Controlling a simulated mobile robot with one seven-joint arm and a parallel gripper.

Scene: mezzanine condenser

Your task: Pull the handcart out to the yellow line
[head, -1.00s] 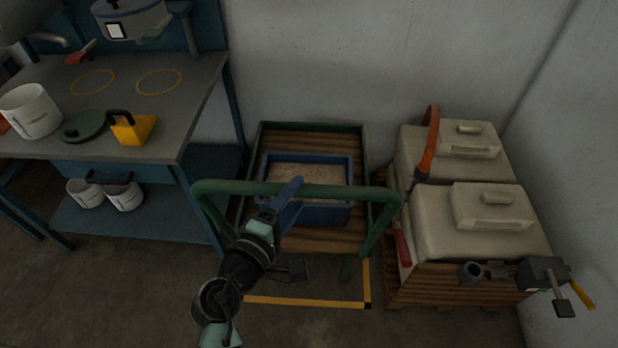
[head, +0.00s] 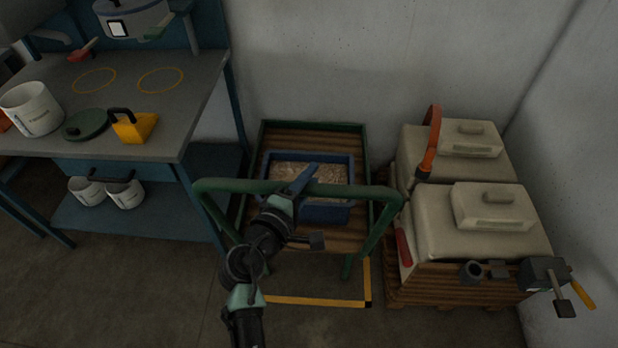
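The handcart has a green push handle (head: 355,190), a green-edged deck with brown slats (head: 310,137) and a blue bin (head: 325,213) of pale material on it. It stands against the back wall, handle towards me. The yellow line (head: 315,301) is on the floor in front of the cart, nearer to me than the handle's feet. My gripper (head: 302,180) is at the middle of the handle bar, its blue finger lying across it. The fingers' far side is hidden, so whether they are shut on the bar does not show.
The floor before the yellow line is clear.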

